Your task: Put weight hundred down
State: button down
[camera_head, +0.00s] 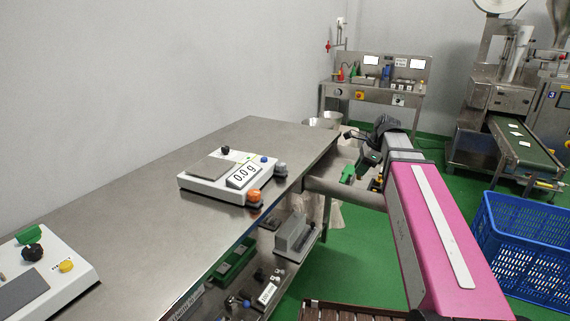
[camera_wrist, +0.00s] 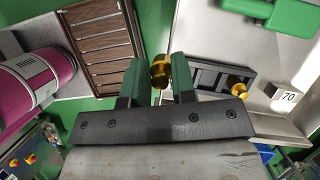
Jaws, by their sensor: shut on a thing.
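My gripper (camera_wrist: 157,84) is shut on a small gold weight (camera_wrist: 159,69), which sits between its two green-padded fingers in the wrist view. No marking on this weight can be read, so I cannot tell whether it is the hundred. In the head view my gripper (camera_head: 358,170) is off the right edge of the steel table (camera_head: 150,215), and the weight is mostly hidden. A second gold weight (camera_wrist: 238,86) stands in a black holder (camera_wrist: 206,78), to the right of the gripper in the wrist view.
A white scale (camera_head: 205,183) reading 0.0 g stands on the table. Another scale (camera_head: 70,250) is at the lower left. A lower shelf holds a grey block (camera_head: 294,236) and green trays (camera_head: 232,265). A "70" card (camera_wrist: 288,97) is beside the holder. A blue crate (camera_head: 525,250) is right.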

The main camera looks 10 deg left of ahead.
jog(key=s+a+r, duration=0.2)
jog(key=a+r, duration=0.1)
jog(key=a, duration=0.7)
jog(key=s+a+r, duration=0.2)
jog(key=a+r, duration=0.1)
jog(key=a, duration=0.7)
jog(key=s+a+r, duration=0.1)
jog(key=a+r, duration=0.2)
jog(key=a, duration=0.7)
jog(key=s+a+r, duration=0.4)
jog(key=s+a, duration=0.5)
jog(key=a, duration=0.3)
jog(key=s+a+r, duration=0.4)
jog(key=s+a, duration=0.5)
jog(key=a, duration=0.3)
send_over(206, 165)
jog(key=d, duration=0.2)
jog(key=shift+n, duration=0.4)
notch_tip(206, 165, down, 6)
jog(key=shift+f, duration=2.25)
jog(key=shift+f, duration=0.15)
jog(key=c, duration=0.9)
grip_release()
jog(key=shift+c, duration=0.2)
